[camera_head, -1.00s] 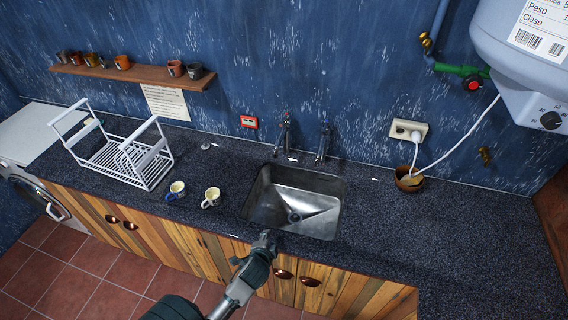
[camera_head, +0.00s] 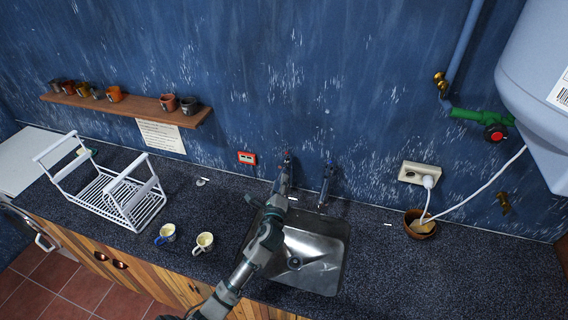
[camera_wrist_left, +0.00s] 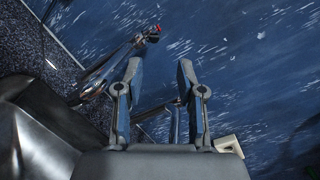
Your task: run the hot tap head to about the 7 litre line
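The hot tap (camera_head: 285,158), with a small red mark on its head, stands behind the left part of the sink (camera_head: 325,262). In the left wrist view its red-marked head (camera_wrist_left: 154,29) lies beyond my fingertips. My left gripper (camera_head: 280,192) reaches over the sink from the front, close to this tap and partly hiding it. Its two fingers are apart and empty in the wrist view (camera_wrist_left: 159,66). A second tap (camera_head: 326,182) stands to the right; its column (camera_wrist_left: 173,118) shows between my fingers, farther back. No litre line is visible. My right gripper is out of view.
Two cups (camera_head: 204,242) and a white rack (camera_head: 118,196) stand left of the sink. A wooden bowl (camera_head: 420,226) and a socket (camera_head: 419,174) with a white cable are at right. A white tank (camera_head: 530,90) hangs at upper right.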

